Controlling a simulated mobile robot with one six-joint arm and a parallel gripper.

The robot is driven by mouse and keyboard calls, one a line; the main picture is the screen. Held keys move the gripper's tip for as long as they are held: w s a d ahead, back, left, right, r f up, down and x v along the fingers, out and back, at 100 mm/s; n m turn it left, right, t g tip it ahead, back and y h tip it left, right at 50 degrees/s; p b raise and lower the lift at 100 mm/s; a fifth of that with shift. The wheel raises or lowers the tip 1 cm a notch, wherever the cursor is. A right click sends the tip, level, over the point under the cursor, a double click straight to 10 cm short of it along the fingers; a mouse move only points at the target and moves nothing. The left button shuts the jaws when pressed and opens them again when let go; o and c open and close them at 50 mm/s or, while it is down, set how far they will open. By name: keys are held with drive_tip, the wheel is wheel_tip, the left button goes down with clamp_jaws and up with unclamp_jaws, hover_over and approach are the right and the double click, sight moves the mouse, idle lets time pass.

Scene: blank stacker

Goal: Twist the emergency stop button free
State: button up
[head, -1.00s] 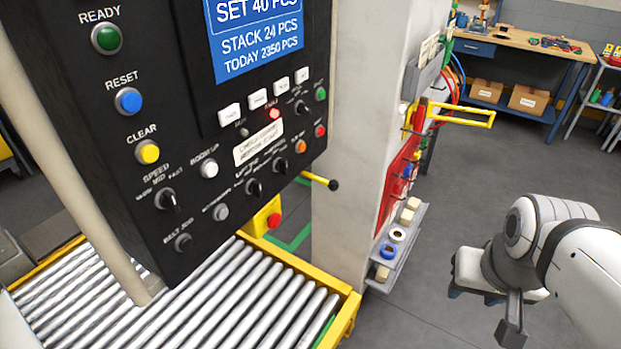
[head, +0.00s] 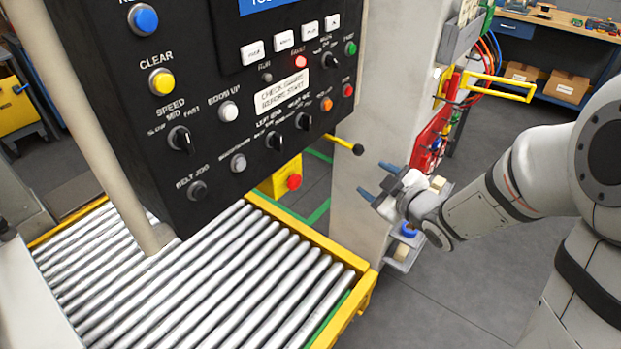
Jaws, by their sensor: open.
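The emergency stop button (head: 294,182) is a red mushroom head on a yellow box (head: 279,181). The box sits below the black control panel, beside the far end of the roller conveyor. My gripper (head: 365,193) is to the right of the button, in front of the pale column. Its two dark blue fingers are apart and point left toward the button, with a clear gap between. Nothing is between the fingers. The button is in plain view and not touched.
The black panel (head: 232,185) with knobs and lit buttons overhangs the rollers (head: 215,290). A black-knobbed lever (head: 357,149) sticks out just above my gripper. The conveyor's yellow frame (head: 358,298) lies below.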

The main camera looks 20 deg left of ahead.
sight(298, 184)
drive_tip(key=s+a+f+n+g+y+b, duration=0.1)
drive_tip(key=s+a+f+n+g+y, duration=0.2)
drive_tip(key=s+a+n+g+y, duration=0.35)
drive_tip(key=shift+m+t, duration=0.75)
drive_tip(key=shift+t, duration=0.1)
drive_tip(key=x, duration=0.6)
drive_tip(key=p+x, duration=0.1)
drive_tip(key=x, duration=0.2)
drive_tip(key=shift+s+a+r, duration=0.15)
drive_tip(key=shift+s+a, duration=0.15)
drive_tip(key=shift+a, duration=0.15)
drive_tip(key=shift+c, duration=0.6)
